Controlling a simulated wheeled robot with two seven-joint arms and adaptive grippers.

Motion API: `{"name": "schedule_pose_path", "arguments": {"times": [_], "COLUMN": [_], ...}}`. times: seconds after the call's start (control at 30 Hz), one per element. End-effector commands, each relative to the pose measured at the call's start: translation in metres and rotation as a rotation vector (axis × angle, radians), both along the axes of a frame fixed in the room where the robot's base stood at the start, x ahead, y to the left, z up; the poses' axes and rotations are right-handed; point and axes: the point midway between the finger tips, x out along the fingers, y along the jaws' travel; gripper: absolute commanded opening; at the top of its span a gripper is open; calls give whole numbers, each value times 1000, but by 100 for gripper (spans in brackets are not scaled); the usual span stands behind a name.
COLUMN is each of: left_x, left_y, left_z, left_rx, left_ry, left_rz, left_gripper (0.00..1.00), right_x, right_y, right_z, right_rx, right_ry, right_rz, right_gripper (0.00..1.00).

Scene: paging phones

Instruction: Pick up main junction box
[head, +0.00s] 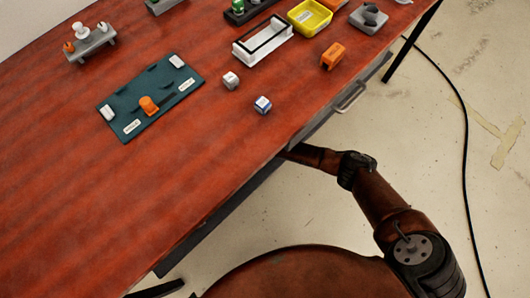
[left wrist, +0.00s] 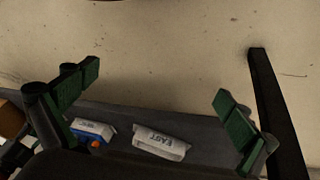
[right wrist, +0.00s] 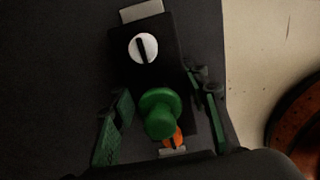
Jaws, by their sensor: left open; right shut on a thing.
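In the right wrist view a black box (right wrist: 148,78) has a green round knob (right wrist: 160,112), a white slotted dial and an orange part below. No label on it is readable, so I cannot tell if it is the main junction box. My right gripper (right wrist: 160,125) is shut on this box, one finger at each side. In the head view my right arm reaches under the table edge, its gripper hidden.
The red-brown table (head: 210,145) holds a teal board (head: 152,97) with an orange piece, two small cubes, a white open tray (head: 240,53), a yellow bin (head: 310,17) and an orange block (head: 333,56). A drawer handle (head: 350,97) juts from the front. The near tabletop is clear.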

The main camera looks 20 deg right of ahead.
Motion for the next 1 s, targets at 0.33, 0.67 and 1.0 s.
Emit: {"name": "schedule_pose_path", "arguments": {"times": [0.33, 0.67, 1.0], "left_x": [0, -23, -68], "left_y": [0, 22, 55], "left_z": [0, 34, 83], "left_rx": [0, 59, 149], "left_ry": [0, 110, 304], "left_rz": [0, -12, -11], "left_gripper": [100, 100, 100], "right_x": [1, 3, 2], "right_y": [0, 0, 0], "right_z": [1, 40, 87], "right_rx": [1, 1, 1], "right_ry": [-2, -9, -6], "right_rz": [0, 0, 0], "right_gripper": [12, 12, 12]}}
